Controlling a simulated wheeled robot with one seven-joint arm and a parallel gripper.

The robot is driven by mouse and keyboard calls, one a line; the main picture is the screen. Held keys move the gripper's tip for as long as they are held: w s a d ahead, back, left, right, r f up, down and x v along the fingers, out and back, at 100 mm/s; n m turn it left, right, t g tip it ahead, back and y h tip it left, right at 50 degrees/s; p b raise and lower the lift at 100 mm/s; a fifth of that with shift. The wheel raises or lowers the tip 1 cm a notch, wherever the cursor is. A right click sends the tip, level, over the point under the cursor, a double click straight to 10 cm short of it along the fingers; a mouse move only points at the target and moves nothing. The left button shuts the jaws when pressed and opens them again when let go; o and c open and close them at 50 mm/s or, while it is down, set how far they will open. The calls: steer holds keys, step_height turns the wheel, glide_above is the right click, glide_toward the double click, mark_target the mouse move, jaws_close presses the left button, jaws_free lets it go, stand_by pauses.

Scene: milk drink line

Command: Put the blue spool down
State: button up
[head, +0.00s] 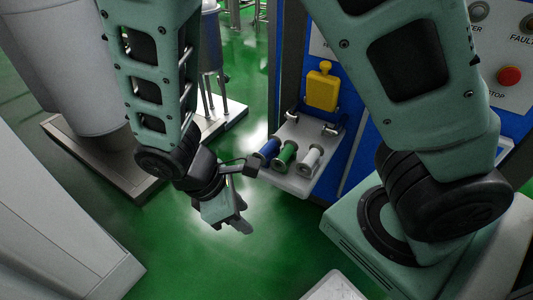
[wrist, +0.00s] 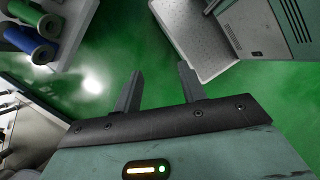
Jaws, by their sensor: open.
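The blue spool (head: 268,148) lies on a small grey shelf (head: 286,182) at the front of the blue machine, at the left end of a row. The green spool (head: 285,154) lies beside it, and the white spool (head: 309,159) is at the right. My gripper (head: 243,226) is open and empty, in front of and below the shelf in the head view, apart from the spools. In the wrist view my gripper (wrist: 160,68) has nothing between its fingers. The blue spool (wrist: 27,40) and the green spool (wrist: 25,12) show at top left there.
A yellow padlock-shaped part (head: 322,88) hangs on the blue panel above the shelf. A red stop button (head: 509,76) is at upper right. A grey tank on a plinth (head: 105,165) stands at left. Green floor lies open below my gripper.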

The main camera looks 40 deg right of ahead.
steer(key=w+d+f+n+t+h, duration=0.2)
steer(key=w+d+f+n+h, duration=0.2)
steer(key=w+d+f+h, duration=0.1)
steer(key=n+t+h+b, duration=0.1)
steer(key=n+t+h, duration=0.3)
steer(key=n+t, duration=0.1)
glide_toward(267, 146)
steer(key=b+x, duration=0.3)
steer(key=x, duration=0.4)
steer(key=shift+d+f, duration=0.15)
steer(key=shift+d, duration=0.2)
steer(key=shift+w, duration=0.1)
jaws_close()
step_height(267, 146, up, 10)
steer(key=p, duration=0.2)
